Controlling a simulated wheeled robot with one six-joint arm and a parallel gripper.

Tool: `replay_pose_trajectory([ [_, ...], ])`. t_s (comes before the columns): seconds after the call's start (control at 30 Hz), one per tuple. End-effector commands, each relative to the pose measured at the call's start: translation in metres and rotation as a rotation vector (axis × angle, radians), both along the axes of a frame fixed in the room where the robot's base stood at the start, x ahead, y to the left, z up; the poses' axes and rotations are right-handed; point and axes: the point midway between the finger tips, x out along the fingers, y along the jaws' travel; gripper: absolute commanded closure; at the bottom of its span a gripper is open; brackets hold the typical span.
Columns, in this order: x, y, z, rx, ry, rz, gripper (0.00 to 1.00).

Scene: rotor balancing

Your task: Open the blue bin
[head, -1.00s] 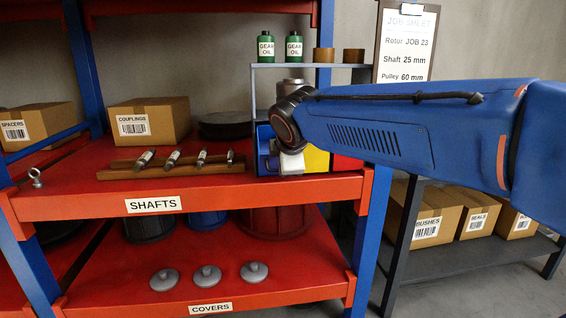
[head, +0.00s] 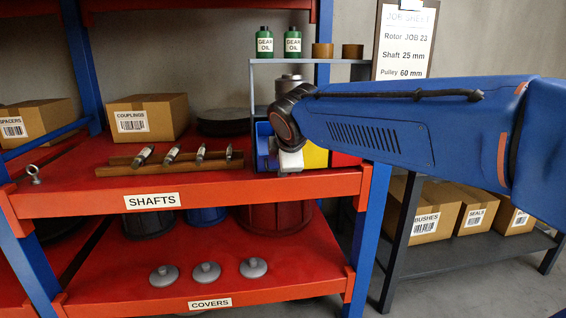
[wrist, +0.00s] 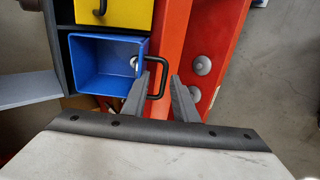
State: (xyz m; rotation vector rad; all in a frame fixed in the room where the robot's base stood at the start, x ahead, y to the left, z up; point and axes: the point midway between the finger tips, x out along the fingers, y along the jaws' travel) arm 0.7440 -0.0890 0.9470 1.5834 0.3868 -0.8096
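The blue bin (wrist: 90,82) shows from above in the wrist view, with its open inside visible and a small pale round thing at its right side. Its black handle (wrist: 162,84) sticks out on the right. My gripper (wrist: 162,78) is open, its two dark fingers on either side of the handle's outer bar, with a gap visible on the right. I cannot tell whether the left finger touches. The blue bin's handle lies farther out than the yellow bin's handle. In the head view the blue bin (head: 263,133) is mostly hidden behind my wrist and gripper.
The yellow bin (head: 317,157) is beside it, with the red bin (head: 346,160) farther right. A wooden rack (head: 125,170) of shafts lies left on the red shelf (head: 80,203). Covers (head: 205,273) rest on the lower shelf. Free floor shows at the right.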

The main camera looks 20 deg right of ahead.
Motion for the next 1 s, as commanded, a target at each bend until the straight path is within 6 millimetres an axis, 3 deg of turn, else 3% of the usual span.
replay_pose_trajectory([
  [0.27,-0.017,0.006,0.019,0.000,-0.004,0.001,0.74],
  [0.8,-0.092,0.028,0.092,0.001,-0.004,0.005,0.74],
  [1.0,-0.111,0.033,0.110,0.001,-0.001,0.003,0.74],
])
